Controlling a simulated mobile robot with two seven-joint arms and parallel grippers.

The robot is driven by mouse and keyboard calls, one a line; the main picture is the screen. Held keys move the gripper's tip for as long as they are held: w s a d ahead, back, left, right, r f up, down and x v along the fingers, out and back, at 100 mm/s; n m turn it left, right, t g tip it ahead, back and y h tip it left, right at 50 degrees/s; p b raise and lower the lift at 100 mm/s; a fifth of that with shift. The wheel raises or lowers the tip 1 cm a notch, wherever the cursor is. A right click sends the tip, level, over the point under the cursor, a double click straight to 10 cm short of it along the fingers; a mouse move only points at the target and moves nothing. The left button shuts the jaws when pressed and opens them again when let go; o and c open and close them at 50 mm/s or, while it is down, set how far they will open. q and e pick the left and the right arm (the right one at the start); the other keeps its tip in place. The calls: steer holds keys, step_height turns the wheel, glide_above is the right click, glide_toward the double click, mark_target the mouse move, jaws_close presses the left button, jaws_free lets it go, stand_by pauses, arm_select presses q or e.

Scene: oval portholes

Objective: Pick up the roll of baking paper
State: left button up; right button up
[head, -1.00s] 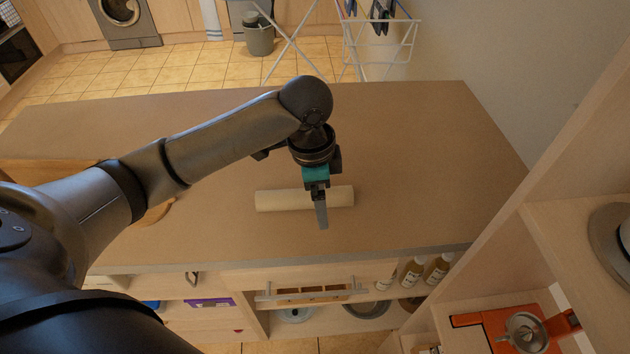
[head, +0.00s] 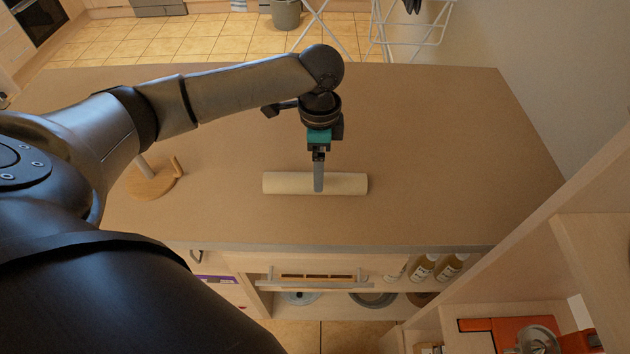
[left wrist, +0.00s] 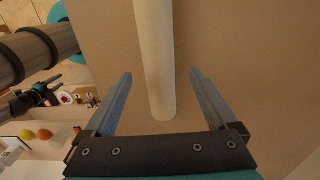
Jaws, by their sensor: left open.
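The roll of baking paper (head: 345,184) is a pale cream cylinder lying flat on the brown worktop (head: 440,150), lengthwise left to right in the head view. My left gripper (head: 318,188) is above the roll's middle in the head view, pointing down, with a finger covering part of it. In the left wrist view the roll (left wrist: 156,60) runs between the two spread fingers of the left gripper (left wrist: 160,88), with a gap on each side. The gripper is open and holds nothing.
A wooden holder with a round base (head: 152,184) stands left of the roll, partly behind my arm. Shelves with bottles (head: 424,268) lie below the worktop's front edge. A wooden shelf unit (head: 585,235) rises at the right. The worktop right of the roll is clear.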

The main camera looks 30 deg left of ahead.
arm_select(q)
steer(key=shift+s+a+f+b, duration=0.15)
steer(key=shift+f+b, duration=0.15)
steer(key=shift+f, duration=1.1)
steer(key=shift+s+a+f+b, duration=0.1)
steer(key=shift+f+b, duration=0.15)
steer(key=shift+f, duration=1.1)
steer(key=shift+c, duration=0.2)
jaws_close()
